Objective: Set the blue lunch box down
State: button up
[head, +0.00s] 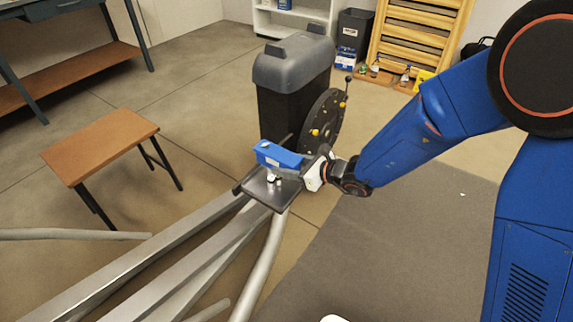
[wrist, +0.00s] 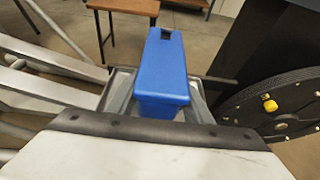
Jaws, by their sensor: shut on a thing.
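The blue lunch box (head: 278,154) is at the end of my arm, over a small dark metal plate (head: 272,192) on the elliptical frame. My gripper (head: 300,172) is shut on the lunch box. In the wrist view the lunch box (wrist: 163,75) lies lengthwise ahead of my gripper, with a dark latch on its far end. The plate's edges show beneath and beside it. Whether the box touches the plate is hard to tell.
The elliptical's black housing (head: 295,85) and round disc (head: 324,120) with yellow knobs stand just behind the box. Grey metal rails (head: 190,250) run to the front left. A brown-topped stool (head: 100,143) stands at left, with open floor around it. A grey mat (head: 400,250) lies at right.

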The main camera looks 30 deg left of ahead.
jog(key=shift+f, duration=0.5)
jog(key=o, duration=1.4)
jog(key=shift+r, duration=0.1)
